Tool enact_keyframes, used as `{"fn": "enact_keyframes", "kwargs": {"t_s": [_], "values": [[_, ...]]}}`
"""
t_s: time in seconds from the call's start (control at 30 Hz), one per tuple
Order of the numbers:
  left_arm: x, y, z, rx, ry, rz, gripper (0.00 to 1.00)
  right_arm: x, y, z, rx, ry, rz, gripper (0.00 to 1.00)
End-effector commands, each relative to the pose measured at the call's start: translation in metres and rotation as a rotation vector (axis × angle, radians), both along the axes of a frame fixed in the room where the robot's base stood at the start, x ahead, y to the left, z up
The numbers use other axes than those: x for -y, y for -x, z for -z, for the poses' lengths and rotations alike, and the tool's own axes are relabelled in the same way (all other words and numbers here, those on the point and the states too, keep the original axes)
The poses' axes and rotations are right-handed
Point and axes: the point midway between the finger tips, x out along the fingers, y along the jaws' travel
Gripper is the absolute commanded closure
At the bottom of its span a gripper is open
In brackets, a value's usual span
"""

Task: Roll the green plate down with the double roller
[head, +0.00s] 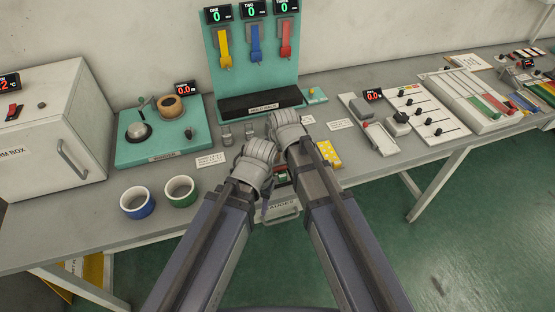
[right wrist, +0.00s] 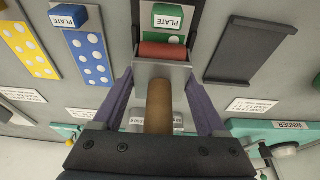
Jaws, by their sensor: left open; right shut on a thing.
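In the right wrist view my right gripper (right wrist: 158,98) is shut on the brown handle (right wrist: 158,112) of the double roller. Its red roller (right wrist: 163,51) sits in a grey metal frame over a strip of green plate, beside a green block (right wrist: 168,16) labelled PLATE. I cannot tell whether the roller touches the plate. In the head view my arms hide most of the roller and the green plate.
A blue dotted plate (right wrist: 92,58) and a yellow dotted plate (right wrist: 28,48) lie beside the work spot. A dark tray (right wrist: 250,50) lies on the other side. Blue (head: 137,203) and green (head: 181,192) rimmed cups stand at the bench's left front. The winder board (head: 150,150) is behind them.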

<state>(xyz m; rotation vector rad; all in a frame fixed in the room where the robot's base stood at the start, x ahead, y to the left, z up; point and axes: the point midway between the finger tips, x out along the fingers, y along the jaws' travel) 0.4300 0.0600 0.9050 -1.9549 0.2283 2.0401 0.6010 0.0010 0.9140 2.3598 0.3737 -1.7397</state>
Motion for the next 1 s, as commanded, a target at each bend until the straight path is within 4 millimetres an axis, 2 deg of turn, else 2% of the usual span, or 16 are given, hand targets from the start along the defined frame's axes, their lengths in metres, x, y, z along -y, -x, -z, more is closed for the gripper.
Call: {"fn": "enact_keyframes", "kwargs": {"t_s": [1.0], "values": [[0.0,0.0,0.0,0.0,0.0,0.0,0.5,-0.009,-0.024,0.0,0.0,-0.001,0.0,0.92]]}}
